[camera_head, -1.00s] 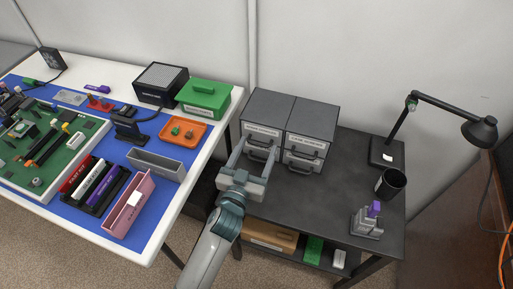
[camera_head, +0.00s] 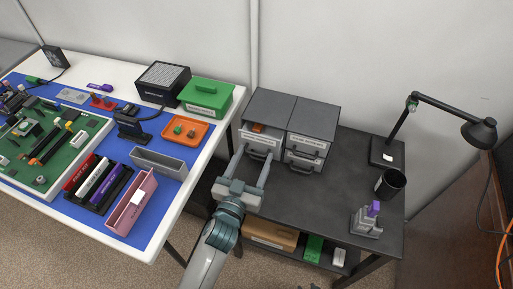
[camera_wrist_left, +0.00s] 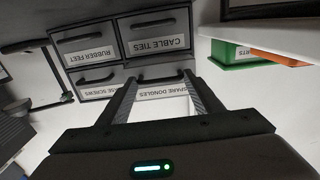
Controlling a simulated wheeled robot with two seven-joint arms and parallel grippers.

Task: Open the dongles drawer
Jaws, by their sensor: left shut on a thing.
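The dongles drawer (camera_head: 262,138) is the upper drawer of the left grey cabinet (camera_head: 268,103). It stands partly pulled out, and something orange shows inside at its top. Its label, partly covered, reads "spare dongles" in the left wrist view (camera_wrist_left: 163,93), where the lettering is upside down. My left gripper (camera_head: 256,153) is at the drawer's front, its fingers on either side of the dark handle (camera_wrist_left: 160,77), and is shut on that handle. My right gripper is in neither view.
Cable ties (camera_wrist_left: 158,45), rubber feet (camera_wrist_left: 90,54) and case screws drawers are shut nearby. The blue-matted workbench (camera_head: 190,195) stands left of my left arm. A black cup (camera_head: 390,183) and a lamp (camera_head: 385,152) are at the right of the dark table.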

